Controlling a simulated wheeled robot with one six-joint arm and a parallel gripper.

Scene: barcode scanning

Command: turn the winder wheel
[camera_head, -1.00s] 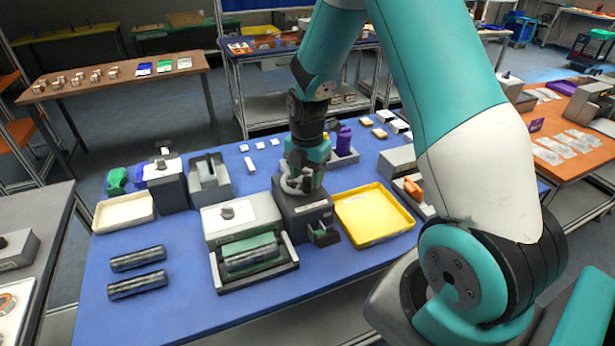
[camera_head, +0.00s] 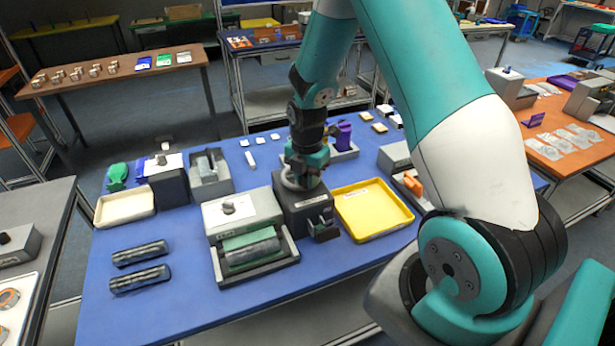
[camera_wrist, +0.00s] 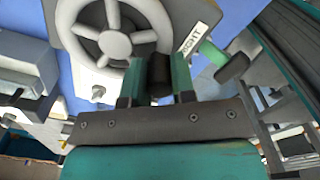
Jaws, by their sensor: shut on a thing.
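The winder wheel, a light grey spoked wheel (camera_wrist: 114,42), sits on top of a dark box (camera_head: 305,216) on the blue table. In the wrist view it is just beyond my gripper (camera_wrist: 157,78). The teal fingers are shut at its near edge, around a dark piece that looks like the wheel's handle. In the head view my gripper (camera_head: 306,178) points down over the box and hides much of the wheel (camera_head: 291,182). A small label is on the box's front. The exact contact is partly hidden by the fingers.
A yellow tray (camera_head: 375,236) stands close right of the box. A grey machine with a green-ended roller (camera_head: 247,242) stands close left. Two dark rollers (camera_head: 140,278) lie on the left of the blue table (camera_head: 190,318). The front left of the table is clear.

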